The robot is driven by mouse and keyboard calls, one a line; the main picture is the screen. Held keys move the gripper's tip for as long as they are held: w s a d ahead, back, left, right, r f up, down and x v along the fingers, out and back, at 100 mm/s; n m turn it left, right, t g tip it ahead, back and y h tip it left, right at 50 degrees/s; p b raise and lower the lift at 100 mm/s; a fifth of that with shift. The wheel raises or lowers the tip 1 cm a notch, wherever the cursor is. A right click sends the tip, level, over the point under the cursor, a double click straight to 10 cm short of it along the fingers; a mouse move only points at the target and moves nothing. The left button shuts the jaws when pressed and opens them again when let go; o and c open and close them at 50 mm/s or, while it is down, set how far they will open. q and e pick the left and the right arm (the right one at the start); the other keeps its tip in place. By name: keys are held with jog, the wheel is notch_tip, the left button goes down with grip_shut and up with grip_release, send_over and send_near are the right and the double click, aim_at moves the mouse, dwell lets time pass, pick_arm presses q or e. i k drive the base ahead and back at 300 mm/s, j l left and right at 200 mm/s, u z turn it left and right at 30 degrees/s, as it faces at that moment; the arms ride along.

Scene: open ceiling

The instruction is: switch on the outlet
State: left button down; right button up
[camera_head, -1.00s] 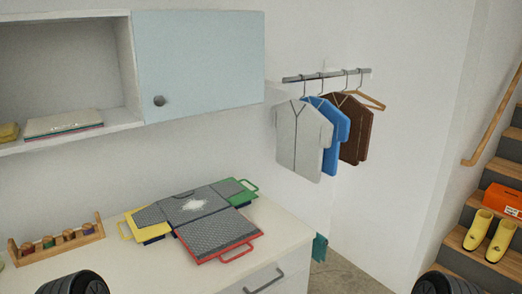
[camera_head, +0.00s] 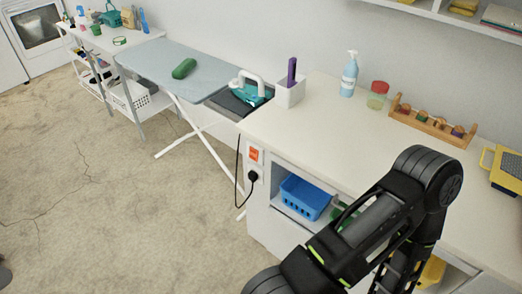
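The outlet (camera_head: 254,155) is a small white plate with an orange-red switch, on the left end panel of the white counter (camera_head: 330,125). A black plug (camera_head: 252,176) sits in its lower part, and a black cord hangs beside it. Whether the switch is on or off is too small to tell. One of my black arms shows at the lower right, in front of the counter; I cannot tell which arm it is. Its visible links are apart from the outlet in the picture. Neither gripper can be made out.
An ironing board (camera_head: 205,68) with a teal iron (camera_head: 250,92) stands left of the counter, its legs near the outlet. A blue basket (camera_head: 305,197) sits on the counter's open shelf. A spray bottle (camera_head: 349,75) stands on top. The floor at left is clear.

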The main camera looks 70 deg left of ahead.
aim_at(253, 152)
jog(key=u, duration=2.6)
